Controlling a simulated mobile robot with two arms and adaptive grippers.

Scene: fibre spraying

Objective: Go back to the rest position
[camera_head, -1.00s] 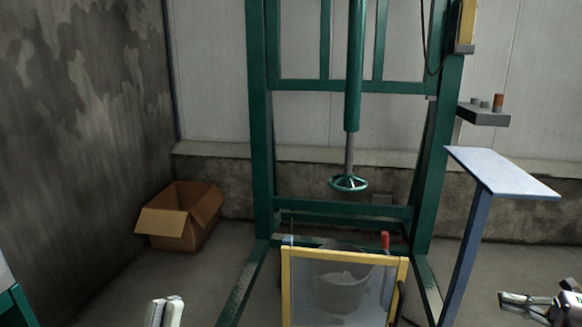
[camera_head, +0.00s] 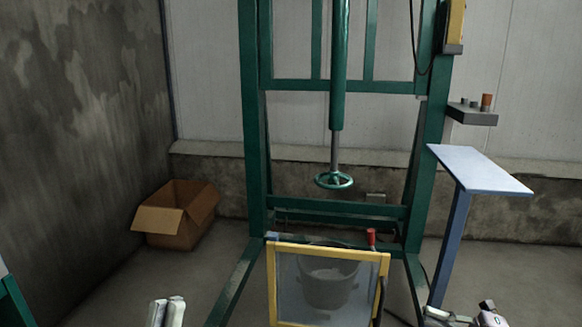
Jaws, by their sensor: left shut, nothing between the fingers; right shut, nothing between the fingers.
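My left gripper (camera_head: 166,312) shows at the bottom edge, left of the yellow-framed guard. Its two pale fingers point up and lie close together, shut with nothing between them.
A green press frame (camera_head: 255,150) with a round plunger (camera_head: 334,180) stands ahead. A yellow-framed clear guard (camera_head: 271,285) has a bucket (camera_head: 328,285) behind it. A blue-grey stand (camera_head: 480,170) is at right. An open cardboard box (camera_head: 165,222) lies by the left wall.

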